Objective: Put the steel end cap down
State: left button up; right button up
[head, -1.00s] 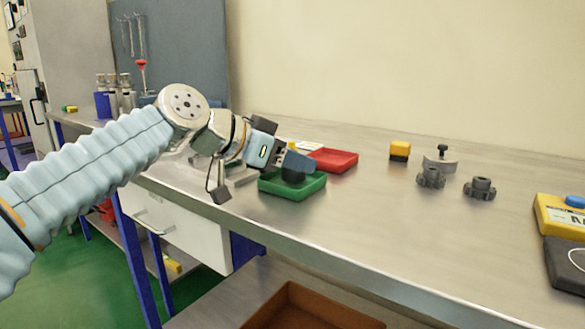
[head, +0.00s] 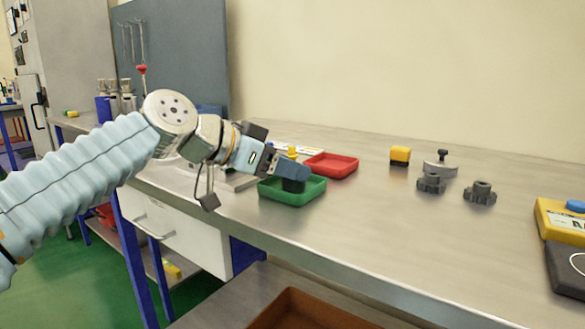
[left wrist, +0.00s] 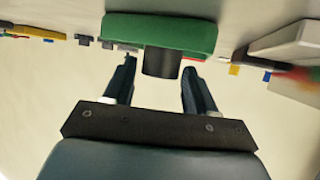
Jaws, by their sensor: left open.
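A dark cylindrical piece, which looks like the end cap (left wrist: 162,62), shows in the left wrist view between the two fingertips, against the green tray (left wrist: 122,27). In the head view the green tray (head: 292,199) stands near the front edge of the bench. The fingers largely hide the cap there. In the left wrist view my left gripper (left wrist: 160,72) is open, with one finger on each side of the cap and gaps visible. My right gripper is not in view.
A red tray (head: 331,174) stands just behind the green one. The bench between trays and knobs is clear.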

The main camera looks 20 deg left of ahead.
pick_arm(q)
jog(key=v, duration=1)
jog(key=shift+a, duration=0.1)
